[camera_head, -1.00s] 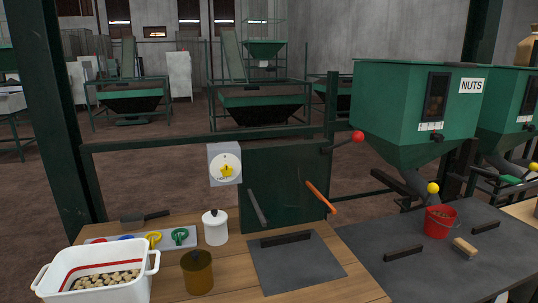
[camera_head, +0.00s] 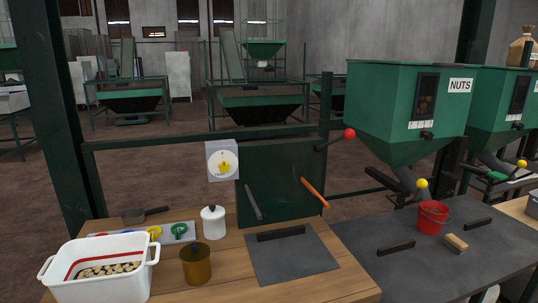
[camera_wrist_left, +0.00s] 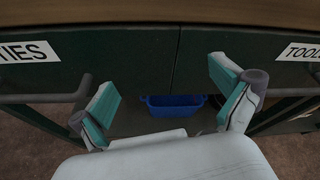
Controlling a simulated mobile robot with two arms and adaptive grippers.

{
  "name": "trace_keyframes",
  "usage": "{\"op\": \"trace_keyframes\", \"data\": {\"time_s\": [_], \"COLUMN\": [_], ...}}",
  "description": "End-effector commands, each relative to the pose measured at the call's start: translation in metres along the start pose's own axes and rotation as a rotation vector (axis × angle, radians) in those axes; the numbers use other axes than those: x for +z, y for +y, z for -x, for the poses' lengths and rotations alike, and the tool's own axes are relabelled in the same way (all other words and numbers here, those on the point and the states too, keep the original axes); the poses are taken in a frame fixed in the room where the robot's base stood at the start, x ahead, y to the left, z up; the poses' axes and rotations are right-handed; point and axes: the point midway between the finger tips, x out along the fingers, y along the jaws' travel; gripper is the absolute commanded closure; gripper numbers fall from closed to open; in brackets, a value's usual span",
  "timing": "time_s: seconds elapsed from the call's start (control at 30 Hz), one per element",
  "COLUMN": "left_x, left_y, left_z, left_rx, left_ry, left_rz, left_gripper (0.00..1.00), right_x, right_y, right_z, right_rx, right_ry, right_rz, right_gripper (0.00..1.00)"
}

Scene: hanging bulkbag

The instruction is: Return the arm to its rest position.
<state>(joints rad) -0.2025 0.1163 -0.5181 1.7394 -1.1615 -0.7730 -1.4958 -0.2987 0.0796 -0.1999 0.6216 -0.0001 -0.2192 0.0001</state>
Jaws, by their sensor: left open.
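My left gripper (camera_wrist_left: 168,98) shows in the left wrist view with its two teal-padded fingers spread wide and nothing between them. It is in front of dark green cabinet fronts, below a wooden edge (camera_wrist_left: 170,12). A blue bin (camera_wrist_left: 174,105) shows beyond the gap between the fingers. Neither gripper and no arm shows in the head view. My right gripper is in no view.
The wooden bench (camera_head: 215,288) holds a white tub (camera_head: 110,287), a brown canister (camera_head: 196,266), a white lidded jar (camera_head: 213,223) and a dark plate (camera_head: 290,258). Green hoppers (camera_head: 400,105) hang above.

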Motion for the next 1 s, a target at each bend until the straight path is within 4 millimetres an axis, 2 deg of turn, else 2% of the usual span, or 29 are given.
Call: {"op": "trace_keyframes", "data": {"time_s": [0.17,0.27,0.33,0.47,0.5,0.6,0.7,0.8,0.9,1.0], "left_x": [-0.081,-0.143,-0.186,-0.259,-0.279,-0.324,-0.357,-0.377,-0.389,-0.393], "left_y": [0.043,0.083,0.113,0.172,0.19,0.234,0.27,0.297,0.314,0.321], "left_z": [-0.007,-0.001,0.011,0.046,0.061,0.103,0.147,0.183,0.208,0.219], "left_rx": [0.08,0.187,0.292,0.537,0.626,0.864,1.092,1.271,1.381,1.432], "left_ry": [0.197,0.333,0.415,0.508,0.517,0.491,0.399,0.274,0.165,0.105], "left_rz": [0.235,0.454,0.633,0.991,1.107,1.4,1.665,1.87,1.999,2.06], "left_gripper": [0.0,0.0,0.0,0.0,0.0,0.0,0.0,0.0,0.0,0.0], "right_x": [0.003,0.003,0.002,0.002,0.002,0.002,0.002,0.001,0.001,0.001], "right_y": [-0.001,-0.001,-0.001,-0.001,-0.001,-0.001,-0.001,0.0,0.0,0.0], "right_z": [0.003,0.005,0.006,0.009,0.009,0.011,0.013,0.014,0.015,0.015], "right_rx": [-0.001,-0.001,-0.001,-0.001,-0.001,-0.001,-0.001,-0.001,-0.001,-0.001], "right_ry": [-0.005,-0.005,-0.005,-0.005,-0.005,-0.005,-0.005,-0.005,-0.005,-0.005], "right_rz": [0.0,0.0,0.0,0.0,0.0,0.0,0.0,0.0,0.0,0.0], "right_gripper": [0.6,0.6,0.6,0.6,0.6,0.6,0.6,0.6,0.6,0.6]}}
